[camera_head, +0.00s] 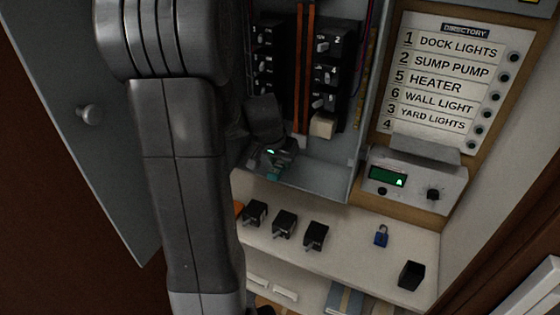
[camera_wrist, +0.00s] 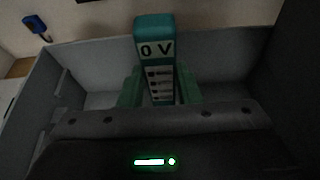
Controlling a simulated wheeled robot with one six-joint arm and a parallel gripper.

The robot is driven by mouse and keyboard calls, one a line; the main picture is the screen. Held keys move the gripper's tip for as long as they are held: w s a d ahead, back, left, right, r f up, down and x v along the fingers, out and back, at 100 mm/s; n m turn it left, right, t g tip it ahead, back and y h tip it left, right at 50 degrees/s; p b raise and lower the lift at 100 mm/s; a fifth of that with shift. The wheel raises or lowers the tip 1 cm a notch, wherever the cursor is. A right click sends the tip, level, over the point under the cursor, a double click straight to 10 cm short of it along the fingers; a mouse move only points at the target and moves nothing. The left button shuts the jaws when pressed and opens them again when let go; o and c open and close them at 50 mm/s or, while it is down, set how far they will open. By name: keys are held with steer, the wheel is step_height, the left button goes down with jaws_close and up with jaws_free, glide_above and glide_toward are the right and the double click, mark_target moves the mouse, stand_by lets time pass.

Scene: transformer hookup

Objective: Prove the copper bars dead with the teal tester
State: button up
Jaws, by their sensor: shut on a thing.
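The teal tester (camera_wrist: 155,28) is held in my gripper (camera_wrist: 159,86), between its two green fingers. Its display reads "0 V" in the wrist view, above a label with small marks. In the head view my gripper (camera_head: 275,158) is inside the lower part of the open panel box, with a bit of the teal tester (camera_head: 273,175) showing below it. The copper bars (camera_head: 303,65) run upright between two columns of black breakers, above and right of my gripper. I cannot tell whether the tester touches them.
The open grey door (camera_head: 85,150) hangs at left. A shelf (camera_head: 350,260) below holds several black breakers (camera_head: 285,223), a blue padlock (camera_head: 381,236) and a black cup (camera_head: 411,275). At right are a directory board (camera_head: 455,75) and a meter box (camera_head: 415,180) with a green screen.

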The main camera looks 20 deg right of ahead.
mark_target(269, 176)
steer(key=shift+s+a+b, duration=0.25)
steer(key=shift+a+b, duration=0.1)
steer(key=shift+b, duration=0.05)
steer(key=shift+s+a+b, duration=1.25)
steer(key=shift+s+a, duration=0.75)
steer(key=shift+a, duration=0.3)
